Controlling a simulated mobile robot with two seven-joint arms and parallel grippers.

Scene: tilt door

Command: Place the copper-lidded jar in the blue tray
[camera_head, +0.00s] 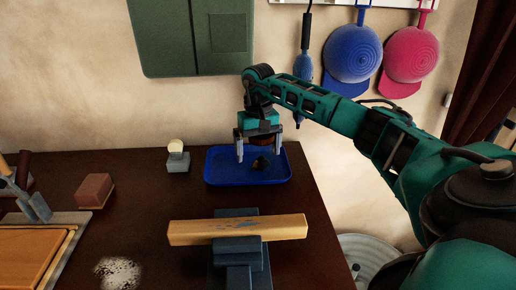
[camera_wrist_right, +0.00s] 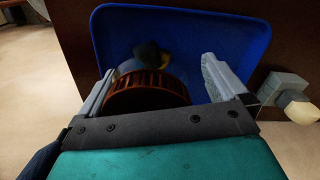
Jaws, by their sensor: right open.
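The copper-lidded jar shows mainly as a ribbed copper lid (camera_wrist_right: 146,92) between the fingers in the wrist view. In the head view the lid (camera_head: 263,140) is partly hidden by my right gripper. The body below seems clear; a dark and yellowish lump (camera_head: 261,163) shows beneath the lid, perhaps inside it. The blue tray (camera_head: 222,178) lies flat on the table, directly under the gripper and jar. My right gripper (camera_head: 258,156) is open, fingers pointing down on either side of the jar. The jar's base contact is hard to see. My left gripper is not in view.
A wooden bar (camera_head: 190,232) rests across a blue-grey vise (camera_head: 238,250) in front of the tray. A small grey block with a pale knob (camera_head: 177,160) stands left of the tray. A brown block (camera_head: 94,191) is farther left. The wall is close behind the tray.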

